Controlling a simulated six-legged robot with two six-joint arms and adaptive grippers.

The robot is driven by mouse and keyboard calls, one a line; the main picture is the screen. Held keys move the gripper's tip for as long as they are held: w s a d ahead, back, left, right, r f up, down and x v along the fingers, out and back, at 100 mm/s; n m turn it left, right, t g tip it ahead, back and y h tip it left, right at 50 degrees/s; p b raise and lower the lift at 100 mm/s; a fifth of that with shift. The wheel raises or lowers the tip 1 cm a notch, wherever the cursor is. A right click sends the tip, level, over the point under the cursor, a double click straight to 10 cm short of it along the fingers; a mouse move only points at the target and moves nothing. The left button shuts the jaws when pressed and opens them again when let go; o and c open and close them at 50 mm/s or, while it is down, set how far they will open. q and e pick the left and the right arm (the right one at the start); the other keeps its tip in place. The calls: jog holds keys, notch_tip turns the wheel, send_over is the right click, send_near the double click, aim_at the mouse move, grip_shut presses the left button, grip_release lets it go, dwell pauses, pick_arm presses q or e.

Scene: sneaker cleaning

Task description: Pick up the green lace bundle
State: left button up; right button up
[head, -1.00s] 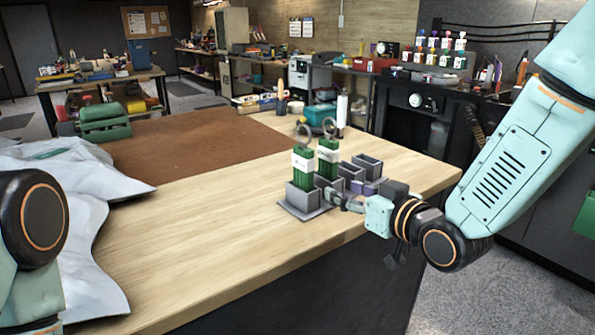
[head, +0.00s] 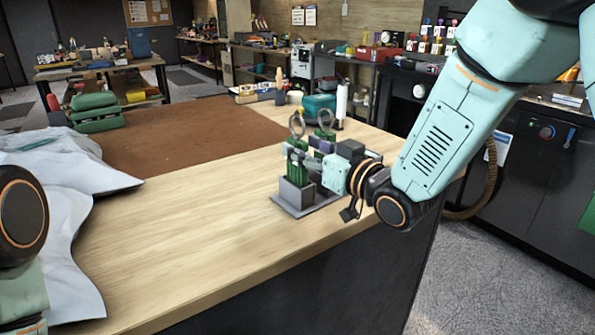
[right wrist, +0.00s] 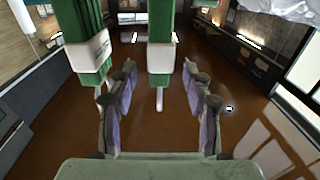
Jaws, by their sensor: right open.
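Two green lace bundles with metal rings on top stand in a grey holder (head: 291,199) near the right edge of the table. The nearer green lace bundle (head: 291,157) shows its upper part in the head view; the other green bundle (head: 323,134) is partly hidden behind my right gripper (head: 316,150). In the right wrist view, my right gripper (right wrist: 160,75) is open, its purple-padded fingers on either side of one green bundle (right wrist: 161,30) with a white label. The other labelled bundle (right wrist: 84,25) is left of the fingers. My left gripper is not in view.
A crumpled white cloth (head: 75,195) lies at the table's left. A brown mat (head: 185,135) covers the far part. A teal container (head: 320,106) and a white bottle (head: 341,105) stand behind the holder. The wooden middle of the table (head: 190,215) is clear.

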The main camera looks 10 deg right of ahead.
jog(key=shift+w+a, duration=0.25)
jog(key=shift+w, duration=0.3)
jog(key=shift+x, duration=0.95)
jog(key=shift+s+d, duration=0.1)
jog(key=shift+s, duration=0.15)
jog(key=c, duration=0.3)
jog(key=shift+w, duration=0.15)
jog(key=c, duration=0.5)
grip_shut()
